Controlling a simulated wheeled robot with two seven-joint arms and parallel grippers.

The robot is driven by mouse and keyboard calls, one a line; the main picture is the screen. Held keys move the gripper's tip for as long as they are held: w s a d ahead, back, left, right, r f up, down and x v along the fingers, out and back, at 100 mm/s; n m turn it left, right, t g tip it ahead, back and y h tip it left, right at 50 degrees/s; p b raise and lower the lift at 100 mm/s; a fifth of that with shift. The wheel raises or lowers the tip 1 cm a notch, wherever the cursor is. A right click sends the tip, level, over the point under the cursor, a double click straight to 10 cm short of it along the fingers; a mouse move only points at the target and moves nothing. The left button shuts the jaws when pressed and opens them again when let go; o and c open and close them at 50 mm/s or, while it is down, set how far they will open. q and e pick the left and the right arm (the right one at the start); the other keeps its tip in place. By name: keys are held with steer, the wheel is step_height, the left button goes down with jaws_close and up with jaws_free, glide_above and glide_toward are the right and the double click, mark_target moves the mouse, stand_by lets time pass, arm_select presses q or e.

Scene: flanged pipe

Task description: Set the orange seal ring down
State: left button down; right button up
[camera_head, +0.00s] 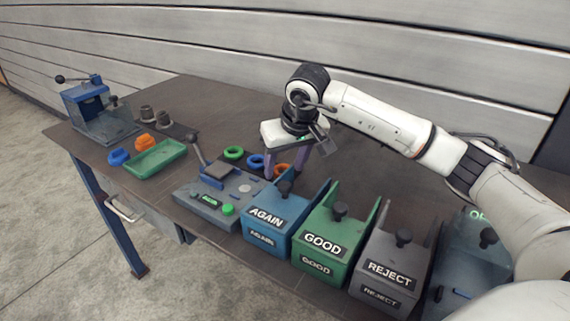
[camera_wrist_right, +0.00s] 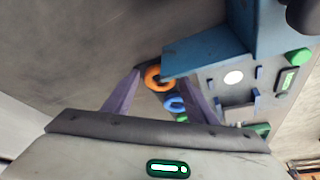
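The orange seal ring (camera_head: 281,170) lies on the table behind the blue AGAIN bin, at the right end of a row with a blue ring (camera_head: 255,161) and a green ring (camera_head: 234,152). My right gripper (camera_head: 285,168) points down over it, its purple fingers spread apart. In the right wrist view the orange ring (camera_wrist_right: 148,77) shows between the fingertips (camera_wrist_right: 163,75), with a gap on the right side; the gripper looks open and empty. The blue ring (camera_wrist_right: 174,104) and part of the green ring show behind it. My left gripper is not in view.
The AGAIN bin (camera_head: 276,221), GOOD bin (camera_head: 325,243) and REJECT bin (camera_head: 388,268) stand along the front edge. A grey-blue test fixture (camera_head: 215,195) with a lever is left of them. A green tray (camera_head: 155,160) and a blue machine (camera_head: 98,108) are farther left.

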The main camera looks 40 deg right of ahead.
steer(key=shift+o, duration=0.2)
steer(key=shift+r, duration=0.15)
steer(key=shift+r, duration=0.25)
steer(key=v, duration=1.1)
steer(key=shift+s+r+p, duration=0.15)
steer(key=shift+r+p, duration=0.15)
steer(key=shift+p, duration=0.15)
